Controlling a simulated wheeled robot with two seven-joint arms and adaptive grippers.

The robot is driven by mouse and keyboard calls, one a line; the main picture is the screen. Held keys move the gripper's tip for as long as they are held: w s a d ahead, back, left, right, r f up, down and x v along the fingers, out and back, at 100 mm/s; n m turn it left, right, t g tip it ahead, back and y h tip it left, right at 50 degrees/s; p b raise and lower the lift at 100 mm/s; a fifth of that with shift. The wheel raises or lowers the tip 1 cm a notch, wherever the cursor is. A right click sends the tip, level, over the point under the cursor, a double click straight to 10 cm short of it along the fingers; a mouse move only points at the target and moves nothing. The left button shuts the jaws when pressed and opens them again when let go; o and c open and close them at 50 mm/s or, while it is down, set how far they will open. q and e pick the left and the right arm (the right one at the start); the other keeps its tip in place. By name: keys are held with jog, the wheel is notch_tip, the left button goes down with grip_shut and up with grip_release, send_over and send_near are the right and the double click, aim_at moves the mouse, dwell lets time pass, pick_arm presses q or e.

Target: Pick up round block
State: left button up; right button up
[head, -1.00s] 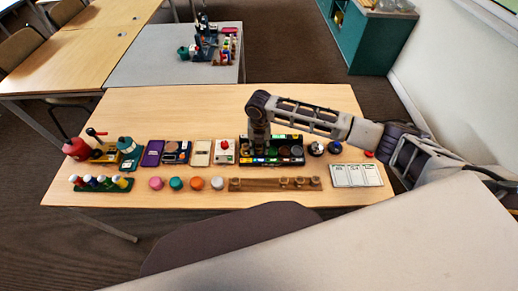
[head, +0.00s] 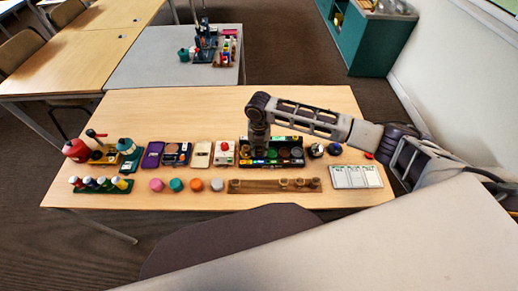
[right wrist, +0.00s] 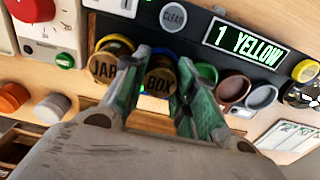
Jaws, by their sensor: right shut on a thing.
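My right gripper (head: 257,149) points down over the left part of the black sorting rack (head: 297,163) on the wooden table. In the right wrist view its green fingers (right wrist: 166,68) are shut on a round block (right wrist: 160,82) with a dark face marked "BOX". The fingers hide its sides, and I cannot tell whether it is clear of the rack. Another round piece (right wrist: 103,67), marked "JAR", is just left of the fingers. My left gripper is not in view.
A lit display (right wrist: 248,42) reads "1 YELLOW". More round pieces (right wrist: 233,90) stand to the right of the fingers. A white device with a red knob (head: 223,150) stands close left of the rack. A wooden peg rack (head: 262,186) lies in front, a white chart (head: 355,176) to the right.

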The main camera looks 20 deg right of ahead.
aim_at(259, 148)
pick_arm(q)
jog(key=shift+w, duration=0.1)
pick_arm(e)
jog(key=shift+r, duration=4.95)
jog(key=shift+f, duration=0.1)
